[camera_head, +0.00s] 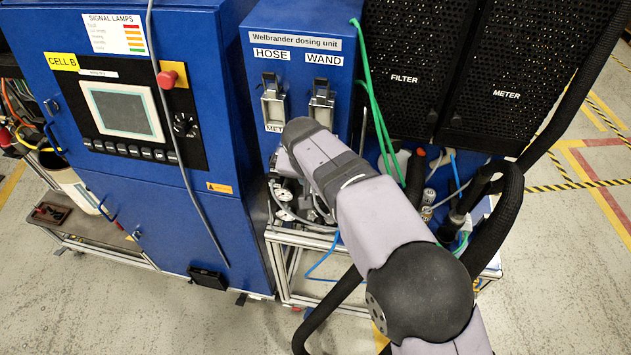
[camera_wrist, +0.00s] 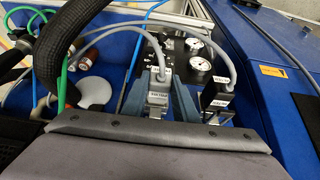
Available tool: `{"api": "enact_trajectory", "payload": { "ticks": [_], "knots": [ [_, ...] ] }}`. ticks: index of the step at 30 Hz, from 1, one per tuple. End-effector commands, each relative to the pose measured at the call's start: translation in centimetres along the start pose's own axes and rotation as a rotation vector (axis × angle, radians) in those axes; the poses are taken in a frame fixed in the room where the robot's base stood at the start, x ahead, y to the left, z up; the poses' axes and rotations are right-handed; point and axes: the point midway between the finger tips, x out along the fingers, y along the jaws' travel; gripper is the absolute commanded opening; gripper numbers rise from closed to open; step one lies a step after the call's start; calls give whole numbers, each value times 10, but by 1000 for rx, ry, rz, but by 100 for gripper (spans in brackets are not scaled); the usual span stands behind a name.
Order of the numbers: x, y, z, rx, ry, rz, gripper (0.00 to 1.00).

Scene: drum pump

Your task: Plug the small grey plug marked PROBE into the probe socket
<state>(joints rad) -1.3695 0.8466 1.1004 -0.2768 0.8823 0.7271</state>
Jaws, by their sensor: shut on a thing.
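In the wrist view my gripper (camera_wrist: 158,90) has its two blue-grey fingers shut on a grey plug (camera_wrist: 157,101). The plug has a white label too small to read surely, so I cannot tell whether it says PROBE. A grey cable (camera_wrist: 150,28) runs up from it and curves away. Ahead of the fingers is a dark panel (camera_wrist: 172,62) with small white labels. I cannot make out which opening is the probe socket, or whether the plug touches the panel. In the head view my arm hides the gripper and the plug.
Two round gauges (camera_wrist: 198,62) sit on the panel. Green hoses (camera_wrist: 66,65), a blue hose (camera_wrist: 130,72) and a thick black hose (camera_wrist: 52,45) lie to the left. The blue dosing unit (camera_head: 300,18) stands behind my arm.

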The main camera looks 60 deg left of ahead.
Motion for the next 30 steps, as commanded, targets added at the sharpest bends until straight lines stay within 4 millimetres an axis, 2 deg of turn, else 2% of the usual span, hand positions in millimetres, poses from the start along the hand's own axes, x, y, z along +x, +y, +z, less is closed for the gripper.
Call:
{"api": "enact_trajectory", "payload": {
  "ticks": [10,11,12,13,23,30],
  "knots": [
    [0,0,-4,0,7,-2,0],
    [0,0,-4,0,7,-2,33],
    [0,0,-4,0,7,-2,43],
    [0,0,-4,0,7,-2,48],
    [0,0,-3,0,3,-1,48],
    [-15,0,-3,0,4,-1,48]
  ]
}}
